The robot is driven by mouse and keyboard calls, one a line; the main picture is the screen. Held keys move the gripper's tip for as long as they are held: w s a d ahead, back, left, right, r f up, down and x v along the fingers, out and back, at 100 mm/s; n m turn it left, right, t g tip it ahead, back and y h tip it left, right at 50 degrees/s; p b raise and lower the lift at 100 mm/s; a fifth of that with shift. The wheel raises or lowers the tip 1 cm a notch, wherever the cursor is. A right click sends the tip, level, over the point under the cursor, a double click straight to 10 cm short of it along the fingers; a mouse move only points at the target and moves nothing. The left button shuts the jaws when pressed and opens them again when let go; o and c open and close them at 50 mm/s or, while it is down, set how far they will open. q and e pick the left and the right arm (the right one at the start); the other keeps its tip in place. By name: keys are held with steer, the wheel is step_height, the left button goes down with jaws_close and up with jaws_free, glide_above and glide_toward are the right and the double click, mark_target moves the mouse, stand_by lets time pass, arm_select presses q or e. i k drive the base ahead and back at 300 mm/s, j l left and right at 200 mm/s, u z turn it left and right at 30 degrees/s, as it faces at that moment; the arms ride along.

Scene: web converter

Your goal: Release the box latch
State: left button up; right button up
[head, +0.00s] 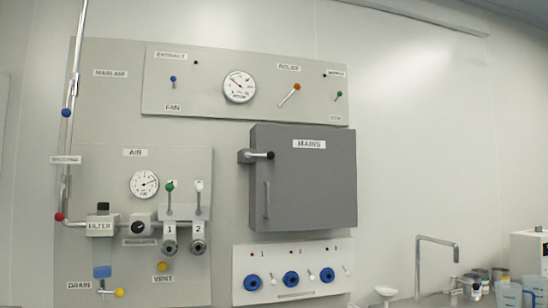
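The grey box labelled MAINS (315,185) is fixed to the wall panel right of centre in the head view, and its door looks closed. A thin vertical handle (267,200) is on the door below the latch. Neither of my grippers is in view.
Above the box is a panel with a gauge (239,87) and small levers. Below it is a panel with blue knobs (291,279). Pipes, valves and the AIR gauge (144,184) are at left. A tap (437,245) and containers stand at lower right. The space before the box looks clear.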

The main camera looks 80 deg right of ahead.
mark_target(269, 155)
steer(key=z, duration=2.65)
